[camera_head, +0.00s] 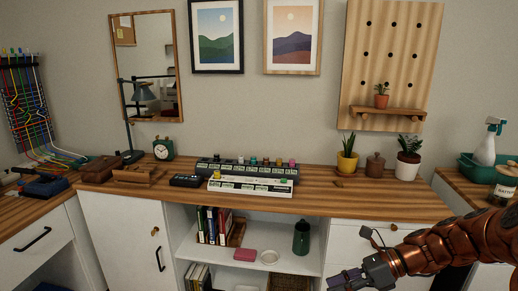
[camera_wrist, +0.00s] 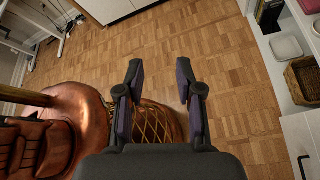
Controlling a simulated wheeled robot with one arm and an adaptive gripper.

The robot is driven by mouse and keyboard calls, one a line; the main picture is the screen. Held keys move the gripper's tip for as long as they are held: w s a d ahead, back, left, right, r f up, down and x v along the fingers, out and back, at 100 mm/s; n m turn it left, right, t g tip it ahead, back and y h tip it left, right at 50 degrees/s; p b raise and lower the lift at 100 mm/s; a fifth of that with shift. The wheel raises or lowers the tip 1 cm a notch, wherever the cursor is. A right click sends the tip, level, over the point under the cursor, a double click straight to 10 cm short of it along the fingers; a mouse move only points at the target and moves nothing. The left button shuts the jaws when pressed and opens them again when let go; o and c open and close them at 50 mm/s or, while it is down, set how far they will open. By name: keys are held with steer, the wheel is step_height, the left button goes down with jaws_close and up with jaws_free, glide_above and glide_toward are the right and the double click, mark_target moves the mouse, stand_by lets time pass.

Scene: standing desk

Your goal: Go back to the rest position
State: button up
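My gripper (camera_head: 347,281) is at the lower right in the head view, in front of the white desk drawers and below the desk top. In the wrist view my gripper (camera_wrist: 160,80) points down at the parquet floor. Its two dark fingers are spread apart with nothing between them. My copper-coloured arm reaches in from the right edge in the head view. My copper base shows at the lower left in the wrist view.
The wooden desk top (camera_head: 330,202) holds a white pill organizer (camera_head: 250,186), a green clock (camera_head: 163,149) and potted plants. In the wrist view, a wicker basket (camera_wrist: 303,80) is at right. The parquet floor (camera_wrist: 215,45) is clear.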

steer(key=s+a+r+n+g+h+p, duration=0.2)
steer(key=s+a+r+n+h+p, duration=0.1)
steer(key=s+r+n+p, duration=0.25)
steer(key=s+a+r+n+g+h+p, duration=0.1)
steer(key=s+a+r+n+h+p, duration=0.1)
steer(key=s+a+r+n, duration=0.35)
steer(key=s+d+r+n+h+p, duration=0.3)
steer(key=s+n, duration=0.3)
steer(key=s, duration=0.2)
steer(key=s+d+r+n+t+h+p, duration=0.1)
steer(key=s+d+r+n+h+p, duration=0.2)
steer(key=s, duration=0.5)
steer(key=shift+s+d+r+n+h+p, duration=0.2)
steer(key=shift+d+n+h+p, duration=0.5)
steer(key=shift+d+n+p, duration=0.65)
steer(key=shift+a, duration=0.3)
